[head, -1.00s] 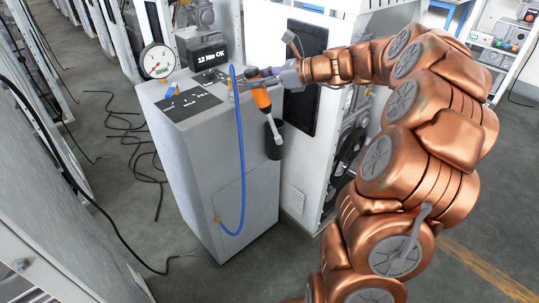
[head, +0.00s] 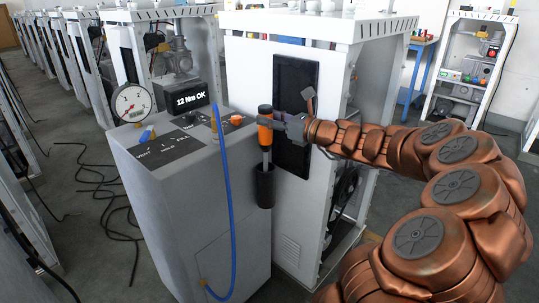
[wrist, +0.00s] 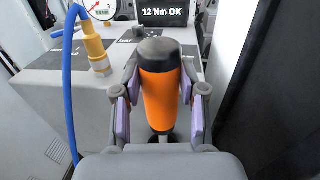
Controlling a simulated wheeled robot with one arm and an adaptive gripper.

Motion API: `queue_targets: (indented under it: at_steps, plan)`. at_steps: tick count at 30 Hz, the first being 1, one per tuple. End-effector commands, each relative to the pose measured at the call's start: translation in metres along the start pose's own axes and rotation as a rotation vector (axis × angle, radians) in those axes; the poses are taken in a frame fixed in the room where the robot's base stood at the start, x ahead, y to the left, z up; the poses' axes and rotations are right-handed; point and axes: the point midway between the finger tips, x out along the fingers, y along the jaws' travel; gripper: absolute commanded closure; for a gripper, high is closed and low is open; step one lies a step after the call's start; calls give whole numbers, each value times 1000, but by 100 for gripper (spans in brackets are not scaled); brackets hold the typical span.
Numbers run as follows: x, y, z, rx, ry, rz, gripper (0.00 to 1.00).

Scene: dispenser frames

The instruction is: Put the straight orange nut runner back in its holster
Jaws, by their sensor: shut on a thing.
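The straight orange nut runner (head: 265,134) has an orange body, black ends and a thin grey shaft, and stands nearly upright. My gripper (head: 274,127) is shut around its orange body from the right. In the wrist view, my gripper's purple pads (wrist: 160,118) flank the orange body of the nut runner (wrist: 158,98). The black holster (head: 265,190) is a tube on the right side of the grey dispenser cabinet. The shaft runs down to the holster's mouth; its tip is hidden, and I cannot tell how deep it sits.
The grey cabinet (head: 200,200) carries a gauge (head: 133,104) and a display (head: 192,99) reading "12 Nm OK". A blue hose (head: 226,180) hangs down its front from a brass fitting. A white cabinet with a black panel (head: 294,105) stands close behind my gripper.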

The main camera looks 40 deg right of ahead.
Motion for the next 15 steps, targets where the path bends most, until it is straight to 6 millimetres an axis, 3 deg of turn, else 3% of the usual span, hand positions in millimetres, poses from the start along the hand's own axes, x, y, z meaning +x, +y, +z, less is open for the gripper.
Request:
queue_targets:
  at_steps: [1, 6, 15]
  plan:
    - [0, 0, -15, 6, 0, 0, 100]
    - [0, 0, -42, 4, -1, 1, 100]
    - [0, 1, -58, 1, -1, 1, 100]
